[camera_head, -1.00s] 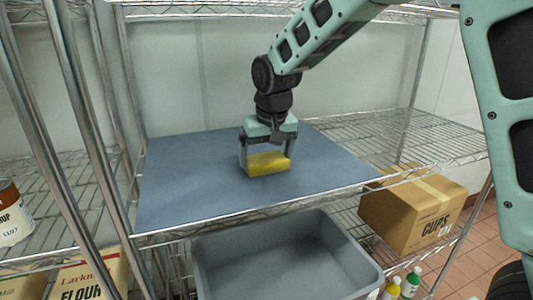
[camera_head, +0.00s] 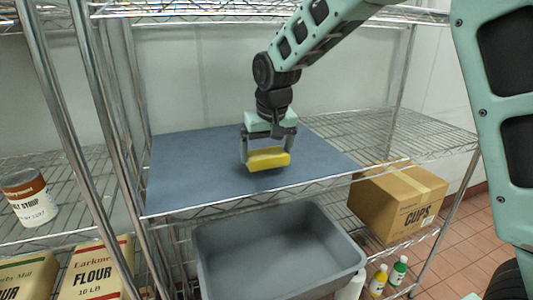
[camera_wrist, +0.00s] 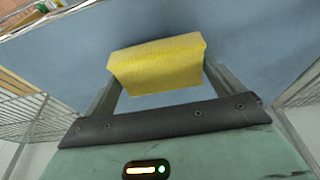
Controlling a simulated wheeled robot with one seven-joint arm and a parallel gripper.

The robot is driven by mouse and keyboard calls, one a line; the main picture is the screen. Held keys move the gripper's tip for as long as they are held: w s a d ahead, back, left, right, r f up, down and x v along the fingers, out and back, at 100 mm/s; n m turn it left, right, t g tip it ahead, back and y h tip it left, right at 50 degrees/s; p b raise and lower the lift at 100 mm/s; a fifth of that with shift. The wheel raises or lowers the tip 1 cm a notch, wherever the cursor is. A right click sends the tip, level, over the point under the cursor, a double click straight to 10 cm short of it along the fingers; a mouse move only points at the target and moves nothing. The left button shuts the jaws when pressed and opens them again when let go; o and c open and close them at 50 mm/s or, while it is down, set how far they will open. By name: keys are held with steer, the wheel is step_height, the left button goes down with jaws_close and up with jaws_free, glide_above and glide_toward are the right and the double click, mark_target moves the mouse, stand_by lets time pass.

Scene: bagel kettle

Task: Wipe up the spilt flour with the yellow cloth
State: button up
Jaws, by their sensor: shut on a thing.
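The yellow cloth (camera_head: 268,158), a folded block shape, is held between the fingers of my gripper (camera_head: 268,152). It hangs a little above the blue-grey mat (camera_head: 200,185) on the wire shelf, with a shadow under it. In the wrist view the cloth (camera_wrist: 157,62) lies across the fingertips, in front of the plain mat (camera_wrist: 262,50). I see no spilt flour on the visible part of the mat; the patch behind the cloth is hidden.
A grey tub (camera_head: 280,250) stands below the shelf front. A cups carton (camera_head: 400,205) and bottles (camera_head: 388,277) are at lower right. Flour bags (camera_head: 95,272) and a syrup can (camera_head: 28,197) are at left. Metal posts (camera_head: 105,110) stand left of the mat.

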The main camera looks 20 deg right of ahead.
steer(key=shift+r+p, duration=2.25)
steer(key=shift+r, duration=0.5)
